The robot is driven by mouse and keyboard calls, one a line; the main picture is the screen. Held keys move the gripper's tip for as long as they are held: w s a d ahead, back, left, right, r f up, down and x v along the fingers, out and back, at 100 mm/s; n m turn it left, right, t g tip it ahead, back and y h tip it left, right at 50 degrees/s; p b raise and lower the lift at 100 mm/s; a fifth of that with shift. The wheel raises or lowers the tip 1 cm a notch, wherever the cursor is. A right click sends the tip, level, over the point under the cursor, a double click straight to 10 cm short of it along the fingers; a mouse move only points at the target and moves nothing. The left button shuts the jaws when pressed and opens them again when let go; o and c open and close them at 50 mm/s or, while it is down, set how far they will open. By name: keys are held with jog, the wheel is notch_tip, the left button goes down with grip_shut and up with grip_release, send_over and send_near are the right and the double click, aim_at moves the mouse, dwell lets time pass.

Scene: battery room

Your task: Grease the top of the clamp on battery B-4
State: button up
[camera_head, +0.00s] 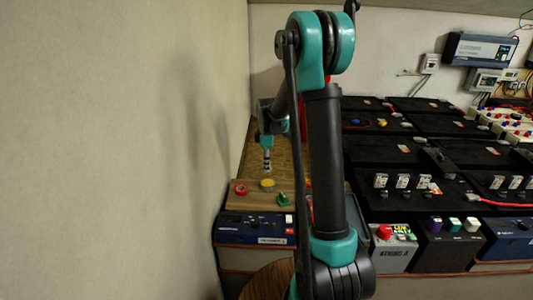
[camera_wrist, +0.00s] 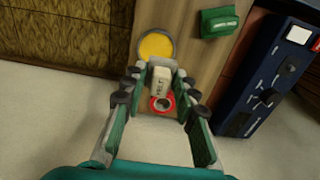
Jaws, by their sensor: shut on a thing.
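My gripper (camera_wrist: 160,80) is shut on a small pale block (camera_wrist: 160,83) with lettering I cannot read surely. In the head view my gripper (camera_head: 267,152) points down above the wooden top, over a yellow disc (camera_head: 267,184). In the wrist view the yellow disc (camera_wrist: 156,46) lies just beyond the block, looking like the top of a round pot. Dark batteries (camera_head: 400,150) stand in rows at the right, partly hidden by my arm. I cannot tell which is B-4, and its clamp is not clear.
A red ring-shaped thing (camera_head: 240,188) and a green block (camera_head: 283,199) lie on the wooden top (camera_head: 255,200). A blue device (camera_head: 255,229) is at its front edge. A bare wall (camera_head: 130,150) is close at the left. Red cable (camera_head: 500,203) crosses the right side.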

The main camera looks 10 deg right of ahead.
aim_at(268, 183)
jog(key=shift+w+d+f, duration=0.2)
jog(key=shift+w+f, duration=0.15)
jog(key=shift+f, duration=3.1)
jog(key=shift+f, duration=0.5)
jog(key=shift+r, duration=3.5)
